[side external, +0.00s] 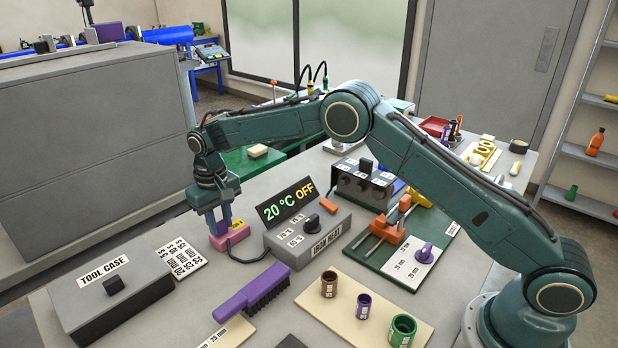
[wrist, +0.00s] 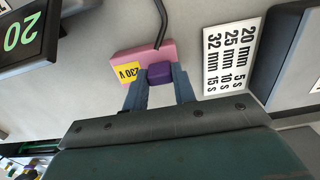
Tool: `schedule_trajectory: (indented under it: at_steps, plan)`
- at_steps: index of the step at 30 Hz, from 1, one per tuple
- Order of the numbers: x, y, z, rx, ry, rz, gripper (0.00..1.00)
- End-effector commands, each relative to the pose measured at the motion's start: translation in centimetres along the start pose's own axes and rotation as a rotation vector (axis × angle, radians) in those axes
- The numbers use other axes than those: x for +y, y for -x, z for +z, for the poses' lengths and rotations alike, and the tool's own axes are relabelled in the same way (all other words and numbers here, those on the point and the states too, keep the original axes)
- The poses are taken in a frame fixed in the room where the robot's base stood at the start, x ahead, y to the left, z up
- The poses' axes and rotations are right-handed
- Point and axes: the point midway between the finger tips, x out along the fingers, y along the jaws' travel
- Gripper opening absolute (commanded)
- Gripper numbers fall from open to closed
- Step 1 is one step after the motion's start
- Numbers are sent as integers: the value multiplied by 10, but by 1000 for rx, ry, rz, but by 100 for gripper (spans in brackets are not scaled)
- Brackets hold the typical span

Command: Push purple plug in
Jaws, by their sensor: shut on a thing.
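The purple plug (wrist: 159,73) is between the two fingers of my gripper (wrist: 160,82), which is shut on it. The pink socket block (wrist: 126,60) with a yellow "230 V" label lies directly beyond the plug in the wrist view. In the side view my gripper (side external: 219,218) points down over the pink block (side external: 238,231), and the purple plug (side external: 227,213) shows between the fingers, upright. The plug's lower end meets or nearly meets the block; how deep it sits I cannot tell. The socket hole is hidden.
A black cable (wrist: 160,25) runs from the block. The iron heat box (side external: 300,242) with its "20 °C OFF" display (side external: 287,202) stands to the right. A time chart (side external: 181,258) and the tool case (side external: 112,290) lie nearby. A purple-handled brush (side external: 250,293) lies in front.

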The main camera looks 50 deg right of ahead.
Motion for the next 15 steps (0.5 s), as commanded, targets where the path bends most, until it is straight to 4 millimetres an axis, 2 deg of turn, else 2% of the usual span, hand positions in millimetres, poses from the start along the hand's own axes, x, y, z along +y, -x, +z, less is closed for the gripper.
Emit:
schedule_trajectory:
  at_steps: [2,3,6,15]
  plan:
    - [0,-4,0,-1,-1,1,0]
    - [0,-5,0,-2,-1,1,28]
    - [0,-5,0,-2,-1,1,48]
    - [0,-3,0,-1,0,0,49]
